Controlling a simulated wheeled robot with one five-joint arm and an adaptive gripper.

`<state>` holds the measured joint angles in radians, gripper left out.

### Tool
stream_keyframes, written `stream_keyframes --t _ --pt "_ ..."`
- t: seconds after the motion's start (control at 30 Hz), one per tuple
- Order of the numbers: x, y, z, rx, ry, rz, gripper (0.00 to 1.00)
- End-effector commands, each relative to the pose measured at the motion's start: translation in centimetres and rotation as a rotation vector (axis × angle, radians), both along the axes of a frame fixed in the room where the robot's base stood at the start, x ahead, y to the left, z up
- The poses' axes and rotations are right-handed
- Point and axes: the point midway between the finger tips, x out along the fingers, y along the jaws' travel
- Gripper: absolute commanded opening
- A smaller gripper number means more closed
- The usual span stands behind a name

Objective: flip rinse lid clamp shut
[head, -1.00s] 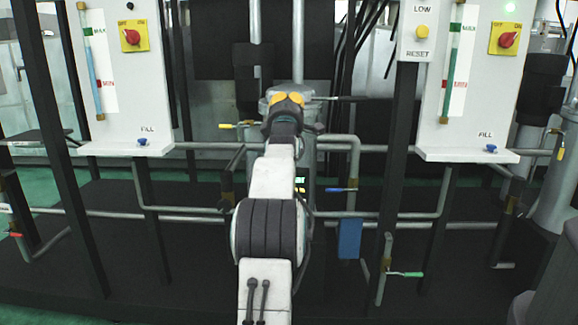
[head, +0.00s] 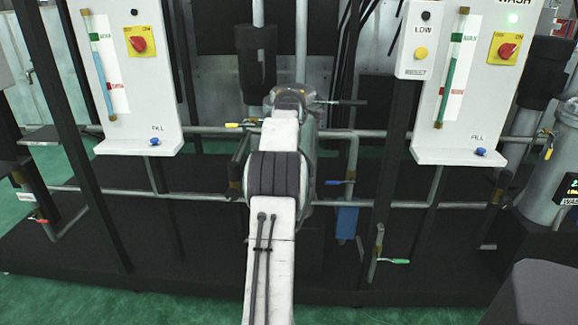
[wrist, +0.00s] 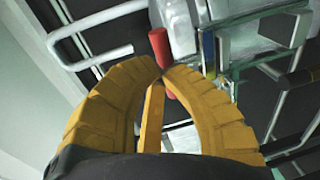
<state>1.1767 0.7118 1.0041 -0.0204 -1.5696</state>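In the wrist view my gripper (wrist: 162,73) has its two ribbed yellow fingers bowed together, with the tips almost meeting and nothing clearly held between them. A red handle (wrist: 159,45), apparently part of the clamp, stands just beyond the fingertips; I cannot tell whether they touch it. More red shows lower, between the fingers. A yellow bar (wrist: 152,118) also shows between the fingers. Pale metal parts (wrist: 180,25) lie just behind the handle. In the head view my arm hides the fingers and the clamp. The lid and the clamp's position cannot be made out.
White panels with red switches stand at left (head: 133,80) and right (head: 475,85). Grey pipes (head: 395,203) and dark posts surround my arm. A dark bar (head: 345,102) sticks out right of the arm's end. Green floor (head: 100,300) is clear in front of the dark platform.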

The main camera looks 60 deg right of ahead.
Motion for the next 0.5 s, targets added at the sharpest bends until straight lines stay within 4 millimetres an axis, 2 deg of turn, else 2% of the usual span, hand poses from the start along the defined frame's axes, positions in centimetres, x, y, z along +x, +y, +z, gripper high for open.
stream_keyframes --t 0.03,0.5 --pt "0.1 -0.3 0.8 0.016 0.007 0.000 0.00" --pt "0.7 -1.6 0.6 0.100 0.041 0.000 0.00"
